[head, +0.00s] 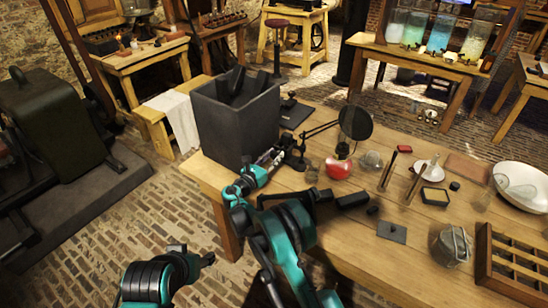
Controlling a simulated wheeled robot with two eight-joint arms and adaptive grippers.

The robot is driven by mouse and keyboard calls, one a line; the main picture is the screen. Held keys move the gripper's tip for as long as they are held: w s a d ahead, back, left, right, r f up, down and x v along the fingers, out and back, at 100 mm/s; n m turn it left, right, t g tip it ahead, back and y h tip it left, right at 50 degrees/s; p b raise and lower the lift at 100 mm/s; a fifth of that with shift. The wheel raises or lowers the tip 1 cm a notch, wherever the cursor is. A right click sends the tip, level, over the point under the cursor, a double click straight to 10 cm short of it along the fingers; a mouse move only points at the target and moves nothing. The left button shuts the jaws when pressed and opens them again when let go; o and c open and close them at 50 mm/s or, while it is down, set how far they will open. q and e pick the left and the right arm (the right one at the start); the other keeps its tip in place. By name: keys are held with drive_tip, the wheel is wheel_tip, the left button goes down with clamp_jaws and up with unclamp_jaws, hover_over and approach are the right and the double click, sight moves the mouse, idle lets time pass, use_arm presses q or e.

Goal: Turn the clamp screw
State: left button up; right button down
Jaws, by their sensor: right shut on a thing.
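A dark lens stand with a jointed arm and a round black-rimmed lens (356,122) stands on the wooden table, just right of the grey bin.
A tall grey bin (234,119) stands close behind my right gripper. A red-based flask (338,168), a glass jar (312,171), a dark plate (391,232), a white bowl (521,185) and a wooden rack (512,262) share the table.

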idle(0.5)
drive_tip(key=c, duration=1.2)
unclamp_jaws()
drive_tip(key=shift+o, duration=0.2)
drive_tip(key=v, duration=1.2)
